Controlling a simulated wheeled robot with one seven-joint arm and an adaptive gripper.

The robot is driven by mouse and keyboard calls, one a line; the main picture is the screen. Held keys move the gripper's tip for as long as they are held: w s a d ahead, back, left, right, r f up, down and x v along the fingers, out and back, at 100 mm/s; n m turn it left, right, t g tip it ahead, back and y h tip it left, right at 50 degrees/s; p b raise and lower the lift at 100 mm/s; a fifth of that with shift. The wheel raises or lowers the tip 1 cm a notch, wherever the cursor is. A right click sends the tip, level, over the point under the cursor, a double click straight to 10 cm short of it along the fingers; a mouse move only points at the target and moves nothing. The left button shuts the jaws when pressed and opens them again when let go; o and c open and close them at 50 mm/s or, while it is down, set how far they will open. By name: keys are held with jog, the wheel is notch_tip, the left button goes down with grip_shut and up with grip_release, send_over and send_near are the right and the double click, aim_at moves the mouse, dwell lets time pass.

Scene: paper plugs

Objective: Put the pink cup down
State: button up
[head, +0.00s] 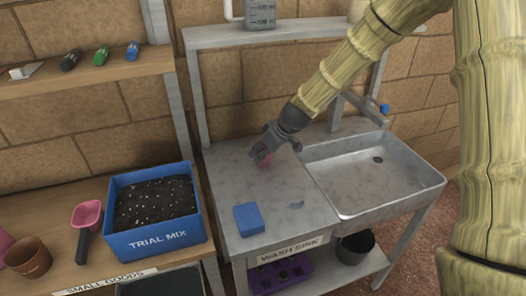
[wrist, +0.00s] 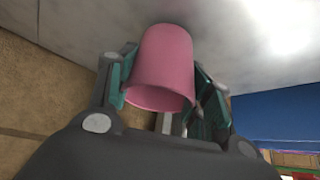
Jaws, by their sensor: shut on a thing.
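The pink cup (wrist: 165,62) is between the two fingers of my gripper (wrist: 165,100) in the wrist view. My gripper is shut on it, with one finger on each side. In the head view my gripper (head: 264,152) is low over the left part of the grey wash sink counter (head: 225,180), and only a small part of the pink cup (head: 264,161) shows beside the fingers. I cannot tell whether the cup touches the counter.
A blue block (head: 249,219) lies on the counter's front. The sink basin (head: 365,175) is to the right. A blue Trial Mix box (head: 158,240), a pink scoop (head: 86,215) and a brown pot (head: 28,258) stand on the left shelf. The counter between gripper and block is clear.

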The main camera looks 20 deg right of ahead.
jog(key=shift+f, duration=0.3)
jog(key=shift+f, duration=0.15)
jog(key=o, duration=1.1)
jog(key=shift+r, duration=0.25)
jog(key=v, duration=1.2)
jog(key=shift+b, duration=0.45)
